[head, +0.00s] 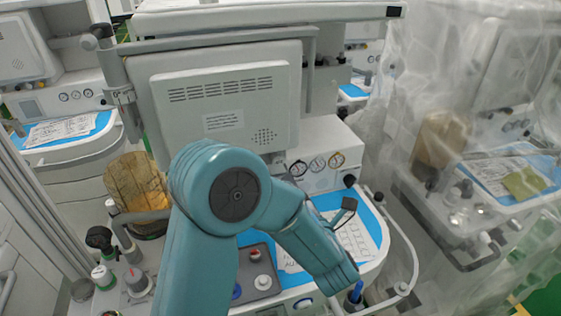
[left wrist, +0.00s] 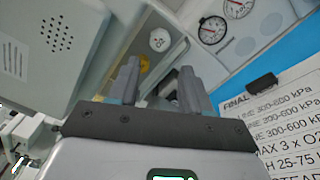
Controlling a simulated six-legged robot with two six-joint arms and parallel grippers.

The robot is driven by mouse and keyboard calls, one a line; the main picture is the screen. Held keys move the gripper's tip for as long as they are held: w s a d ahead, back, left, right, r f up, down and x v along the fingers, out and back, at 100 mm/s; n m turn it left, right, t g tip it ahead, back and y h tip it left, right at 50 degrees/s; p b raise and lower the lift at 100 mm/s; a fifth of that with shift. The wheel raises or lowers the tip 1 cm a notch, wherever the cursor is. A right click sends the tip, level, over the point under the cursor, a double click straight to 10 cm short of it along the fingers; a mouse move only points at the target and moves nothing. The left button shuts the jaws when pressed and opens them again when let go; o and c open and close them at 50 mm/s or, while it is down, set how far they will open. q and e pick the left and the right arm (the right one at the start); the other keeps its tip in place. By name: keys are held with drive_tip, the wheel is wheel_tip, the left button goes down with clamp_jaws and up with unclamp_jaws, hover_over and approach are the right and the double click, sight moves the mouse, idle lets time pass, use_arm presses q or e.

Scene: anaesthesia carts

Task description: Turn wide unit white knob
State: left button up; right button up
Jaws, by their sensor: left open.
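The wide unit (head: 225,95) stands in the middle of the head view, with its grey screen housing turned toward me. In the left wrist view a round white knob (left wrist: 160,39) sits on a pale panel, ahead of the fingertips and apart from them. My left gripper (left wrist: 159,68) is open, with nothing seen held between its fingers. My right gripper is not in view.
Round gauges (head: 318,163) and a blue worktop with printed sheets (head: 355,240) lie right of my arm. A black clip (left wrist: 261,88) holds the paper. Knobs and a ribbed amber canister (head: 135,185) stand left. A plastic-draped cart (head: 470,150) is at right.

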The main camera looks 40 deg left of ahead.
sight(279, 162)
use_arm(q)
drive_tip(key=p+x, duration=0.1)
drive_tip(key=x, duration=0.9)
drive_tip(key=shift+a+p, duration=0.2)
drive_tip(key=shift+p, duration=0.1)
drive_tip(key=shift+d, duration=0.1)
drive_tip(key=c, duration=0.8)
